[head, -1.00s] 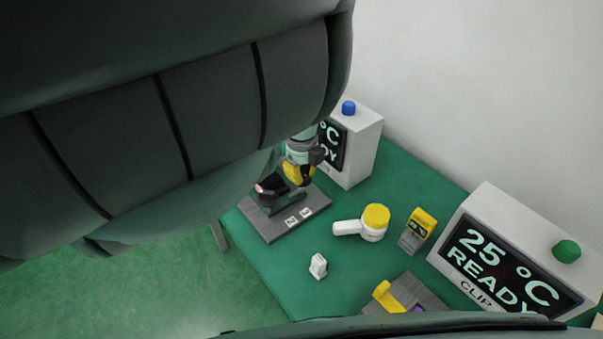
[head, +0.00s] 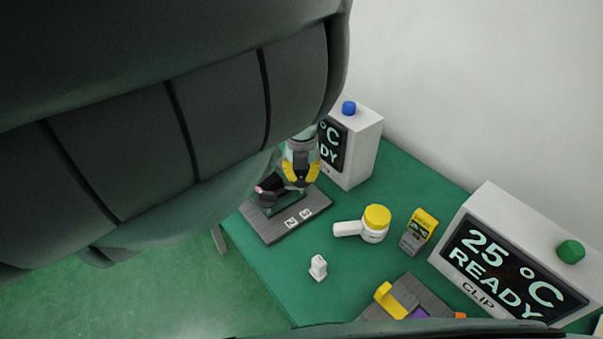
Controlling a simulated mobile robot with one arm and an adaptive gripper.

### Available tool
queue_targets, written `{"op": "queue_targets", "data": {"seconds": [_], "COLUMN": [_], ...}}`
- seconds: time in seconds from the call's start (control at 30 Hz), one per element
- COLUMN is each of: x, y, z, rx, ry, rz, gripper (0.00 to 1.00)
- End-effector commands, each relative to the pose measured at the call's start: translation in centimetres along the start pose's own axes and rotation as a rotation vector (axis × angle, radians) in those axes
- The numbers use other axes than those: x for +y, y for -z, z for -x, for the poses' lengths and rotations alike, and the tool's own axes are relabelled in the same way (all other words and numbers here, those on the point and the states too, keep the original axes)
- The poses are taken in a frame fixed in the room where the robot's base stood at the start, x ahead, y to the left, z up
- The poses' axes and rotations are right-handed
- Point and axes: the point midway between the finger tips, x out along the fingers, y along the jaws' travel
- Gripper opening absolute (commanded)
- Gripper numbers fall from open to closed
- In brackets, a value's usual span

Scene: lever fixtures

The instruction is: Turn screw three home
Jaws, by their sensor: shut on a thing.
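My gripper (head: 300,178), with yellow-tipped fingers, is low over the far right part of a grey plate (head: 274,231). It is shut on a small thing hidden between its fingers. A dark fixture (head: 283,203) with a black upper part stands on the plate, just left of and below my gripper; I cannot tell whether they touch. Two white labels (head: 291,222) lie on the plate's front right part, too small to read surely. I cannot make out screw three or tell it from any other screw.
A white box with a blue button (head: 349,108) stands close behind my gripper. A white-and-yellow jar (head: 375,223), a yellow-grey device (head: 419,231), a small white piece (head: 318,268), another grey plate (head: 425,294) and a 25 °C display box (head: 500,262) stand rightward on the green table.

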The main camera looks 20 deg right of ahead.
Motion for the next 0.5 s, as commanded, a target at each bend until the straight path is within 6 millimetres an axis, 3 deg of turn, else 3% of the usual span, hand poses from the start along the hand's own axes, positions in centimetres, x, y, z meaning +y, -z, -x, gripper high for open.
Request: {"op": "queue_targets", "data": {"seconds": [0.5], "x": [0.02], "y": [-0.02], "z": [-0.04], "rx": [-0.001], "ry": [0.000], "rz": [-0.090], "gripper": [0.00]}}
